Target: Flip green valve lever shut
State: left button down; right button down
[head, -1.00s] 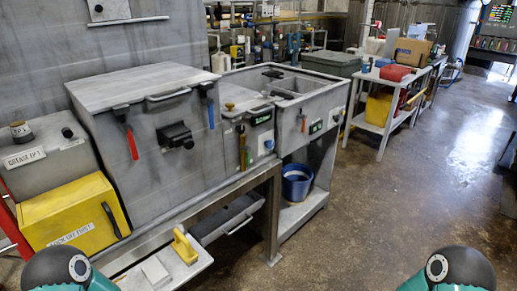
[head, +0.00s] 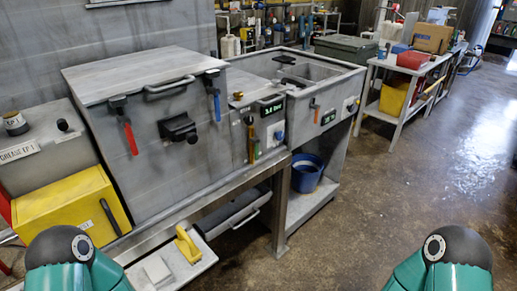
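A small green lever (head: 257,149) hangs about vertically on the front of the grey middle unit (head: 239,148), close beside a brownish-orange lever (head: 251,142). It is small and partly crowded by that lever, so its exact valve position is hard to tell. A small lit display (head: 271,108) sits above it. Only rounded dark and teal parts of my two arms show at the bottom left and bottom right. Both grippers are out of view, and nothing of mine is near the lever.
A large grey box (head: 160,150) left of the lever carries a red handle (head: 131,138) and a blue handle (head: 217,105). A yellow box (head: 65,207) stands further left. A low shelf holds a yellow-handled tool (head: 188,246). A blue bucket (head: 306,175) sits beneath. The floor at right is clear.

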aim_at(256, 141)
jog(key=z, duration=0.45)
jog(key=i, duration=0.95)
jog(key=u, duration=0.15)
